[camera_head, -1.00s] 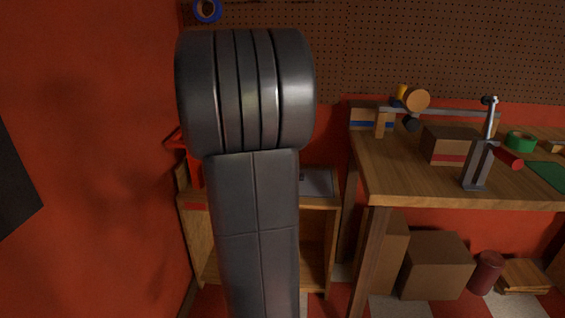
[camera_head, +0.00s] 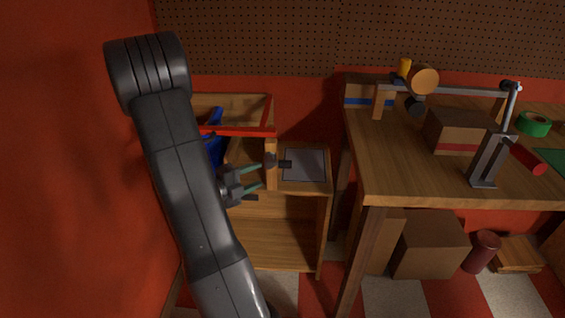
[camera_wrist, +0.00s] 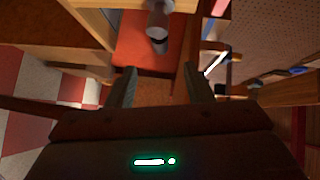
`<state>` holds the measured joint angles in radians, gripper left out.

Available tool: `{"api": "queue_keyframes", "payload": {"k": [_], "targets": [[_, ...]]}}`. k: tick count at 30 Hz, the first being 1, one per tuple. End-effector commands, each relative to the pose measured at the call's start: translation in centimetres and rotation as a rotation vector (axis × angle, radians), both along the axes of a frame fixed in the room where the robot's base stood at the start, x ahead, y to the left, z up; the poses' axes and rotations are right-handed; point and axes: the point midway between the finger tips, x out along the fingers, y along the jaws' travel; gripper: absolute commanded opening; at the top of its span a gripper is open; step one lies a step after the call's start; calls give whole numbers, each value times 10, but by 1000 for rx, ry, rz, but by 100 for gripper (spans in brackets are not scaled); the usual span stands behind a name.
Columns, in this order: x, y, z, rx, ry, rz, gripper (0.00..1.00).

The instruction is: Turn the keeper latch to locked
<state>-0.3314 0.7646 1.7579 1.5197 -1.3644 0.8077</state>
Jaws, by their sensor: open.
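A dark knob-like fitting with a short arm pointing right (camera_head: 284,163) sits on an upright wooden post (camera_head: 271,178) at the small wooden stand; it looks like the keeper latch. I cannot tell its setting. My gripper (camera_head: 261,177) is open and empty, just left of the post, its fingers pointing right. In the wrist view, a grey cylindrical fitting with a dark end (camera_wrist: 158,26), likely the same latch, lies ahead of my gripper (camera_wrist: 160,69), apart from the fingertips.
A red bar (camera_head: 240,131) crosses above the stand, with a blue part (camera_head: 214,150) behind my arm. A grey plate (camera_head: 304,165) lies on the stand's top. The workbench (camera_head: 400,170) stands at right, carrying a metal arm (camera_head: 493,155) and a box (camera_head: 455,132).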

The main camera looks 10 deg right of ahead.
Motion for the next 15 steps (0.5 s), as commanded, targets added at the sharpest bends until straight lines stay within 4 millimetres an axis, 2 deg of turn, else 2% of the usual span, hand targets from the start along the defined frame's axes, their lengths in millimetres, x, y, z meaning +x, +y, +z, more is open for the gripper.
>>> {"api": "queue_keyframes", "payload": {"k": [9,15], "targets": [[30,-58,-10,-1,1,-3,47],[46,-88,-14,-1,1,-1,47]]}}
